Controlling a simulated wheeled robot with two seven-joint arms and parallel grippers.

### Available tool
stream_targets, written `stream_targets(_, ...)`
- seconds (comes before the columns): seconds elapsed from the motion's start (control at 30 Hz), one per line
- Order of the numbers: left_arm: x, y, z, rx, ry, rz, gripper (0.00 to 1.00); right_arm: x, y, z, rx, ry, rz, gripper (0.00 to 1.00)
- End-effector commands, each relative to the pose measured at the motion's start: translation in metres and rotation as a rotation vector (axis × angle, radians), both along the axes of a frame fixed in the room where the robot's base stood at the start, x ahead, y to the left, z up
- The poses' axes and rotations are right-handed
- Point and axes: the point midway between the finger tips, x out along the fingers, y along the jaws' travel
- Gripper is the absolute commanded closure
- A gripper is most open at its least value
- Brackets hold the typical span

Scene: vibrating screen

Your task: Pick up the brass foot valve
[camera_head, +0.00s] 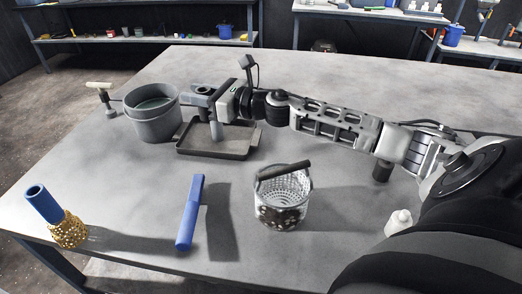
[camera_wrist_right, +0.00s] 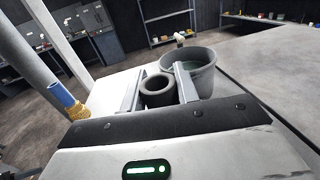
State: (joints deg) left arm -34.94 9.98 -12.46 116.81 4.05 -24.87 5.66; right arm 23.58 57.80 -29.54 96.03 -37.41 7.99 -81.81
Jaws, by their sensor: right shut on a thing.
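The brass foot valve (camera_head: 69,231) is a gold, perforated piece at the table's front left corner, with a blue tube (camera_head: 44,204) rising tilted from it. The gold piece also shows at the left in the wrist view (camera_wrist_right: 76,110). My right gripper (camera_head: 203,92) is far from it, above the shallow tray (camera_head: 240,150). It is shut on a grey hollow cylinder (camera_wrist_right: 157,88), whose dark open end shows between the fingers. Whether the cylinder touches the tray is unclear. My left gripper is out of view.
A grey bucket (camera_head: 152,122) stands left of the tray, close to my right gripper. A small tool with a pale handle (camera_head: 100,86) is beyond it.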

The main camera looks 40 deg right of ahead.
Motion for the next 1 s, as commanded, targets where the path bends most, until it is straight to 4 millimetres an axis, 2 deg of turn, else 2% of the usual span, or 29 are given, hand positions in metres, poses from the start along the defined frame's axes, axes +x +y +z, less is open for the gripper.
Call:
stream_targets(0.03, -0.007, -0.001, -0.008, 0.031, 0.006, -0.013, 0.4, 0.004, -0.01, 0.001, -0.002, -0.003, 0.012, 0.92)
stream_targets(0.1, -0.014, -0.001, -0.012, 0.069, 0.01, -0.03, 0.4, 0.006, -0.017, 0.004, 0.0, -0.001, 0.031, 0.92)
stream_targets(0.27, -0.019, -0.001, -0.015, 0.103, 0.012, -0.046, 0.4, -0.001, -0.027, 0.002, 0.001, 0.003, 0.049, 0.92)
stream_targets(0.73, -0.02, 0.002, -0.006, 0.107, 0.017, -0.04, 0.4, -0.075, -0.063, -0.033, 0.003, 0.006, 0.047, 0.92)
stream_targets(0.9, -0.021, 0.003, -0.005, 0.109, 0.021, -0.039, 0.4, -0.097, -0.075, -0.065, 0.004, 0.003, 0.046, 0.92)
stream_targets(1.0, -0.021, 0.003, -0.004, 0.11, 0.021, -0.038, 0.4, -0.106, -0.079, -0.076, 0.001, 0.0, 0.046, 0.92)
